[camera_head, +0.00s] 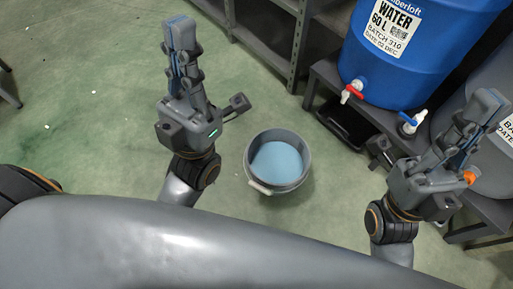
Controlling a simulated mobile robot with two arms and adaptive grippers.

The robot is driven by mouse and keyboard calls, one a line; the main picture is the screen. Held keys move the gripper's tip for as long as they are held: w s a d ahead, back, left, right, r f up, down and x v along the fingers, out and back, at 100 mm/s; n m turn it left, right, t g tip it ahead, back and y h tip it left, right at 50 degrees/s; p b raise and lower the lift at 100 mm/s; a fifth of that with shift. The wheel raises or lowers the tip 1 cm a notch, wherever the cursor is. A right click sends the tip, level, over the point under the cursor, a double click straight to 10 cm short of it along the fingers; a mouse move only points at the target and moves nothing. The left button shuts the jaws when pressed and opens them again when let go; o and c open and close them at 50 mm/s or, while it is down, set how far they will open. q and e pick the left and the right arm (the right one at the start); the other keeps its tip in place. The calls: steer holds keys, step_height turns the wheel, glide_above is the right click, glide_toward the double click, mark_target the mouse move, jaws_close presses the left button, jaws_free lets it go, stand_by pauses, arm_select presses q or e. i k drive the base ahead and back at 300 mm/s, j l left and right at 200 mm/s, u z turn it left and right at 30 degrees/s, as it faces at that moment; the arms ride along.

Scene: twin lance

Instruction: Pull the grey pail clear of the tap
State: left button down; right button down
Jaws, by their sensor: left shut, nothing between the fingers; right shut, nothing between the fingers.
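The grey pail (250,168) stands upright on the floor, between my two grippers, with pale blue liquid in it. Its light handle grip hangs at its lower left side. The red-handled tap (352,92) is on the blue barrel, up and to the right of the pail and apart from it in the picture. A second tap with a blue and white handle (411,122) is further right. My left gripper (180,25) is shut and empty, up and left of the pail. My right gripper (490,103) is shut and empty, right of the pail, in front of a grey barrel.
The blue water barrel (440,50) stands on a dark bench (327,72) at the right, with a dark tray (343,125) beneath. A grey shelf rack (298,40) is at the top. The green floor (80,110) at the left is mostly clear, with small pale specks.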

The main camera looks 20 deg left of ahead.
mark_target(277, 159)
steer(key=k+z, duration=0.25)
steer(key=z, duration=0.15)
steer(key=k+l+z, duration=0.15)
steer(key=z, duration=0.3)
steer(key=j+z, duration=0.45)
steer(key=j, duration=0.4)
steer(key=j+z, duration=0.4)
steer(key=j, duration=0.45)
steer(key=k+j, duration=0.1)
steer(key=j, duration=1.35)
